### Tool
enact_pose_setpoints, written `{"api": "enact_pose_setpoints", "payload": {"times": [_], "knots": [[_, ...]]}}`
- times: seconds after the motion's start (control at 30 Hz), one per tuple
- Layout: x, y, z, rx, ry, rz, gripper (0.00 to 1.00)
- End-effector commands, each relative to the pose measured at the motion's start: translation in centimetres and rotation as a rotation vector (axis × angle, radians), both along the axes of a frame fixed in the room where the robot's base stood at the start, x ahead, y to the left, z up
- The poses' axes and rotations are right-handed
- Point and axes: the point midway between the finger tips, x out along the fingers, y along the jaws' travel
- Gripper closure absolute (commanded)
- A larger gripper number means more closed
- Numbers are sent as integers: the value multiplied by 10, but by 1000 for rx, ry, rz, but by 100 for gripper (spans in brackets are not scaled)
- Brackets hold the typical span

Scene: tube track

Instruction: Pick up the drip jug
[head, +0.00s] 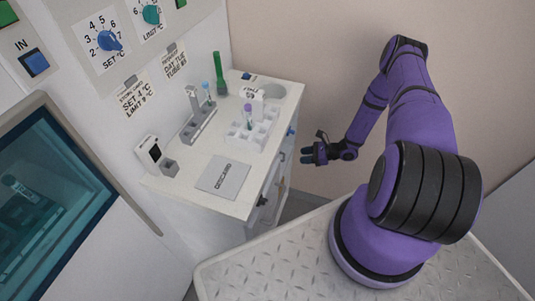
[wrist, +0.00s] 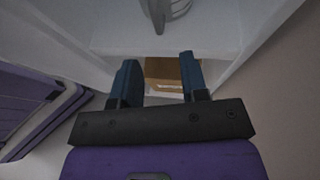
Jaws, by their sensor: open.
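No jug can be made out for certain. In the wrist view a grey ribbed or slotted object (wrist: 166,10) shows at the top edge, cut off by the frame; it may be the drip jug, but I cannot tell. It lies beyond my fingertips and is apart from them. My gripper (wrist: 162,72) is open and empty, with two blue fingers apart. In the head view my gripper (head: 309,153) is beside the right side of the white cabinet (head: 266,181), below its top.
A brown box-like thing (wrist: 172,72) shows between my fingers, beyond a pale shelf edge (wrist: 170,50). On the cabinet top are a tube rack (head: 252,130), a grey card (head: 223,177) and a green tube-like object (head: 219,72). Beige wall stands at right.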

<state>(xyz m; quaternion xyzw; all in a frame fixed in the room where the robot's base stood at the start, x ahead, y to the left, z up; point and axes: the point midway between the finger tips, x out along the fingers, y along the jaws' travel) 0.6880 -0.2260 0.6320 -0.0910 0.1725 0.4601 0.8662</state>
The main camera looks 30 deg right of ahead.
Motion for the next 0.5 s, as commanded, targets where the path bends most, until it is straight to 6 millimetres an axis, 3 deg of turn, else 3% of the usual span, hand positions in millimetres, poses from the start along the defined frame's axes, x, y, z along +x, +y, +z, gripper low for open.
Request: {"api": "enact_pose_setpoints", "payload": {"times": [0.23, 0.5], "knots": [[19, 29, -13, 0, -1, 3, 59], [28, 43, -21, -1, -1, 3, 59]]}}
